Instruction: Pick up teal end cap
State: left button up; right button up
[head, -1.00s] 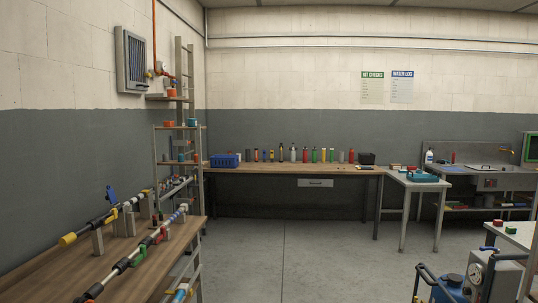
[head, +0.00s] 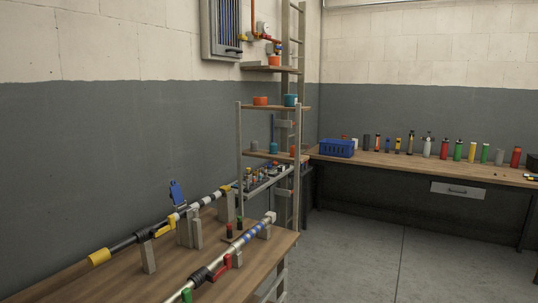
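Two small teal cap-like pieces are on the shelf rack by the left wall. One teal piece (head: 291,100) stands at the right end of the upper rack shelf, beside an orange piece (head: 260,101). The other teal piece (head: 273,148) sits lower, between a grey piece and an orange one. They are too small to tell which is the teal end cap. Neither of my grippers shows in the head view.
A wooden bench (head: 262,262) at lower left carries long pipe assemblies on grey supports. Behind it is a ladder-like rack (head: 239,165). A back bench (head: 400,165) holds a blue basket (head: 337,148) and several bottles. The grey floor (head: 360,255) at right is clear.

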aim_at(273, 146)
jog(key=i+l, duration=0.2)
jog(key=i, duration=0.15)
jog(key=i+l+u, duration=0.1)
jog(key=u, duration=0.35)
jog(key=i+l+u, duration=0.15)
jog(key=u, duration=0.3)
jog(key=l+u, duration=0.2)
jog(key=u, duration=0.3)
jog(key=i, duration=0.05)
